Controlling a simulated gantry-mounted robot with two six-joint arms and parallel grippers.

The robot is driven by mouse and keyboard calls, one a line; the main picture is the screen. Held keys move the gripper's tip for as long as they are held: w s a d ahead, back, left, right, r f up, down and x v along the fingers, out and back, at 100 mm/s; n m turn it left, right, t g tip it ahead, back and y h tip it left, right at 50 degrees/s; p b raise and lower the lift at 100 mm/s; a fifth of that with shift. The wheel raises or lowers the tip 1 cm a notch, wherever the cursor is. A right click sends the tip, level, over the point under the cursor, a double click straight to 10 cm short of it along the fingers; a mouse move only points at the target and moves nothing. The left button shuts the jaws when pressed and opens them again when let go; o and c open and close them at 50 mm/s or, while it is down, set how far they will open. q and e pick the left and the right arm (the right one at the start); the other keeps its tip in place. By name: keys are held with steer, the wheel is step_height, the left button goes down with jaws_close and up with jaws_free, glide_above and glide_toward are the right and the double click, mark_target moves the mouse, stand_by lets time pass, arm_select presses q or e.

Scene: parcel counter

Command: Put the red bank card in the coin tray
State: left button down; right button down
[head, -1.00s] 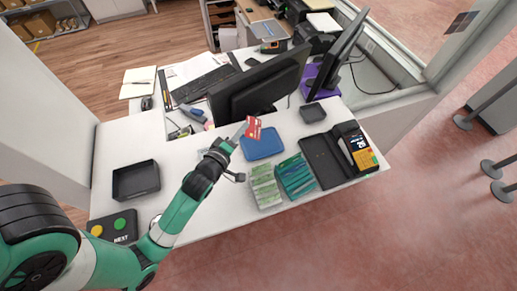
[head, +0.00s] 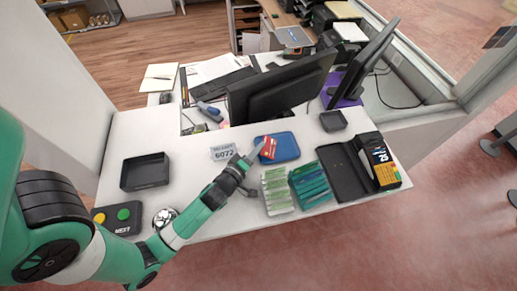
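The red bank card (head: 269,147) is held at the end of my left gripper (head: 257,156), over the left part of a shallow blue tray (head: 288,146). The gripper is shut on the card's near-left edge. I cannot tell whether the card touches the tray. A black open tray (head: 145,172) at the left of the counter and a small dark tray (head: 333,121) at the back right both look empty. I cannot tell by name which one is the coin tray. My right gripper is not in view.
A black folder (head: 345,171) and a card terminal (head: 380,162) stand right. A monitor (head: 280,88) is behind. A sign reading 6072 (head: 223,153) stands left of the gripper.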

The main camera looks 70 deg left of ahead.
arm_select(q)
steer(key=shift+f+b, duration=0.25)
steer(key=shift+b, duration=0.05)
steer(key=c, duration=1.4)
jaws_free()
steer(key=shift+r, duration=0.1)
steer(key=shift+r, duration=0.15)
steer(key=shift+s+d+p, duration=0.1)
steer(key=shift+s+p, duration=0.05)
steer(key=shift+p, duration=0.15)
steer(key=b+v, duration=0.3)
steer(key=v, duration=0.8)
steer(key=shift+s+d+b, duration=0.15)
steer(key=shift+b, duration=0.25)
steer(key=shift+s+r, duration=0.1)
